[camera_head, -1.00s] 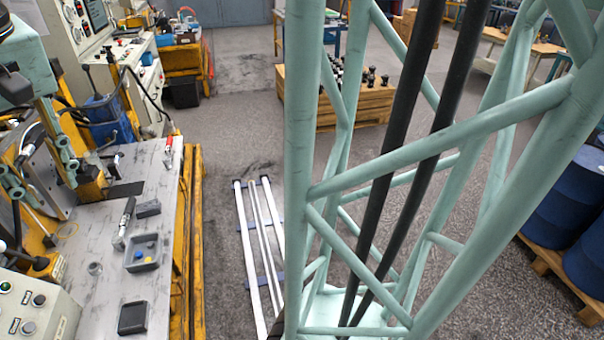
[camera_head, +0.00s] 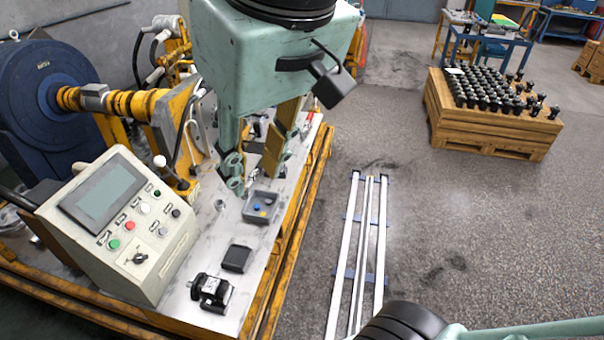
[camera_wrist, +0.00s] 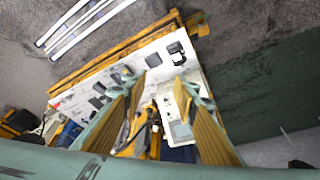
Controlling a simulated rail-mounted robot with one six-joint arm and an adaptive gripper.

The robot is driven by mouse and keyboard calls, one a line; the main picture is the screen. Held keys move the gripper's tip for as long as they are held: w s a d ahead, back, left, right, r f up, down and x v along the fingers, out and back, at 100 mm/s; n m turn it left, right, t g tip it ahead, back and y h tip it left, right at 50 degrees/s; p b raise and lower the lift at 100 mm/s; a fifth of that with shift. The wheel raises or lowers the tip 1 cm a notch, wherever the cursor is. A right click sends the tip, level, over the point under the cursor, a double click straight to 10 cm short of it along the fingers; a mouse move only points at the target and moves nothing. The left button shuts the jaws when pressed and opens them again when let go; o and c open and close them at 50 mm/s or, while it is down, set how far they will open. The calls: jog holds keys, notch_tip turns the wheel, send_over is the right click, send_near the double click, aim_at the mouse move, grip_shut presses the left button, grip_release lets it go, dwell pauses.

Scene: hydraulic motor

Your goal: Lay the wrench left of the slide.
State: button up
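My gripper (camera_head: 253,178) hangs over the workbench in the head view. The wrist view shows its two gold-padded fingers (camera_wrist: 160,84) wide apart with nothing held between them. The wrench cannot be made out clearly now; the gripper covers part of the bench behind the grey tray (camera_head: 262,207), where a long dark-handled tool showed earlier. I cannot tell for sure which part is the slide. A black and silver part (camera_head: 210,292) stands at the near end of the bench and also shows in the wrist view (camera_wrist: 176,53).
The grey tray holds small blue and yellow pieces. A black tray (camera_head: 236,258) lies between it and the black and silver part. A control box (camera_head: 120,225) stands at the left of the bench. A red-handled tool (camera_head: 309,120) lies farther back. White rails (camera_head: 362,240) lie on the floor.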

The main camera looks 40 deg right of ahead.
jog(key=s, duration=0.1)
jog(key=s+f, duration=0.1)
jog(key=s, duration=0.1)
jog(key=s+a+f, duration=0.1)
jog(key=s, duration=0.1)
jog(key=shift+f, duration=0.1)
dwell(1.1)
